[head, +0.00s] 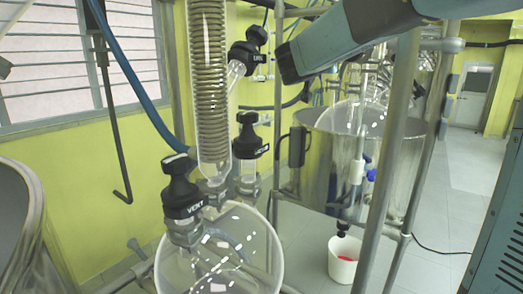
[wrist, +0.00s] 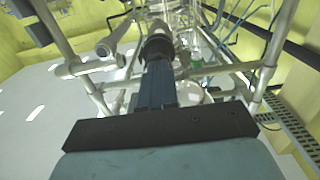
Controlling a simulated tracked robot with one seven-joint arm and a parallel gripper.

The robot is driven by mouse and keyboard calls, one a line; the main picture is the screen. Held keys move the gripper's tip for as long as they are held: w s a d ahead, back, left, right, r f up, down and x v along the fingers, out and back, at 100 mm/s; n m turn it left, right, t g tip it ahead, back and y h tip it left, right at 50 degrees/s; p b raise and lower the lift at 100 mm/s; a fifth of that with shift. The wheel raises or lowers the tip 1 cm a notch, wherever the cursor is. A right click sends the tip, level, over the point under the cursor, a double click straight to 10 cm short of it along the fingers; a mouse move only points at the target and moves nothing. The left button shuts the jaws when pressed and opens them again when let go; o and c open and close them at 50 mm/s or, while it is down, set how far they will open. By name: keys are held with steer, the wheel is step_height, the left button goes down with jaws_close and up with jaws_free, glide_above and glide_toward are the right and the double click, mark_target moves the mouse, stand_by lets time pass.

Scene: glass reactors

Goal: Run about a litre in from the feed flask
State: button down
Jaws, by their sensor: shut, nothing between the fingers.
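A round clear glass vessel (head: 235,255) fills the bottom middle of the head view. A black-capped valve marked VENT (head: 183,195) stands on its neck. A second black-capped valve (head: 248,140) is just right of the coiled glass column (head: 210,80), and a third (head: 250,55) is higher up on a slanted side arm; their labels are hard to read. I cannot tell which vessel is the feed flask. My gripper (wrist: 157,48) shows in the wrist view, shut and empty, pointing towards blurred pipework and glassware. My arm crosses the upper right of the head view.
A metal post (head: 388,150) rises at right. A steel vessel (head: 20,230) is at left. Floor towards the door (head: 474,90) is clear.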

steer(key=shift+a, duration=0.2)
steer(key=shift+d, duration=0.1)
steer(key=x, duration=0.6)
steer(key=shift+w+d, duration=0.25)
steer(key=shift+w, duration=0.05)
steer(key=shift+r, duration=0.1)
stand_by(0.6)
steer(key=shift+s+d, duration=0.45)
steer(key=shift+d, duration=0.2)
stand_by(0.4)
